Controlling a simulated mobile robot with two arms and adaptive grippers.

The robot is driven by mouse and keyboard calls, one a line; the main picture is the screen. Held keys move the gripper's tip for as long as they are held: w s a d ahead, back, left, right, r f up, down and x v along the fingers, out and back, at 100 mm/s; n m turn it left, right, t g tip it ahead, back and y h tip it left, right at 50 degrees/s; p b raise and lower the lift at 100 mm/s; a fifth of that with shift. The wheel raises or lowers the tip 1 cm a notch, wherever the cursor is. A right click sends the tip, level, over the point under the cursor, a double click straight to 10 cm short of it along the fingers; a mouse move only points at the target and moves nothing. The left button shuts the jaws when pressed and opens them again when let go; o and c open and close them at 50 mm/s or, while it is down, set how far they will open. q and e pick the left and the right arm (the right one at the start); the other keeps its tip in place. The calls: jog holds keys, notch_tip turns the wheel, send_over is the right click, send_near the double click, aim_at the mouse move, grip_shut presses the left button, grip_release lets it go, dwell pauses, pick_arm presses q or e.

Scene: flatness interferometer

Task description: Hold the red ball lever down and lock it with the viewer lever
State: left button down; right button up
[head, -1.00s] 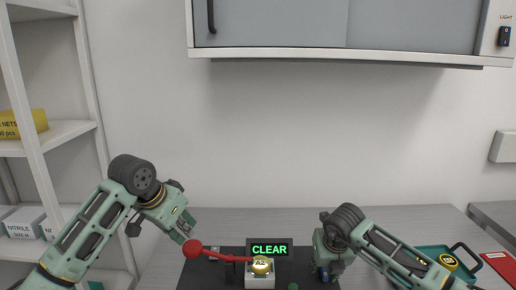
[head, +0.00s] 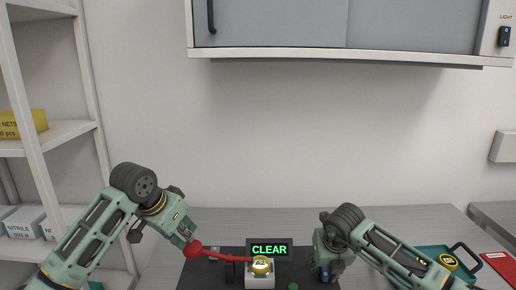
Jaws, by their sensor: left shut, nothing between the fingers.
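The red ball lever (head: 193,248) reaches left from the small instrument (head: 259,281), its ball at the left end. My left gripper (head: 188,238) is shut and empty, its tip right at the ball from above; I cannot tell for sure whether they touch. A yellow disc marked A2 (head: 262,265) sits on the instrument, and a display (head: 268,249) behind it reads CLEAR in green. I cannot make out the viewer lever clearly.
A teal tray (head: 437,252) with a yellow disc (head: 448,261) stands at the right, beside a red sheet (head: 498,265). A shelf (head: 60,135) stands at the left, and a wall cabinet (head: 345,52) hangs above. The bench behind the instrument is clear.

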aim_at(186, 256)
pick_arm(q)
jog(key=shift+f, duration=0.1)
dwell(0.5)
jog(key=shift+s+a+f, duration=0.1)
jog(key=shift+a+f, duration=0.05)
jog(key=shift+f, duration=1.05)
pick_arm(e)
jog(key=shift+a, duration=0.1)
pick_arm(q)
jog(key=shift+a+f, duration=0.15)
jog(key=shift+f, duration=2.15)
pick_arm(e)
jog(key=c, duration=0.7)
pick_arm(q)
jog(key=shift+a, duration=0.1)
pick_arm(e)
jog(key=shift+o, duration=0.2)
jog(key=n+y, duration=0.1)
jog(key=n, duration=0.3)
jog(key=shift+n+y, duration=0.4)
pick_arm(q)
jog(key=shift+f, duration=0.1)
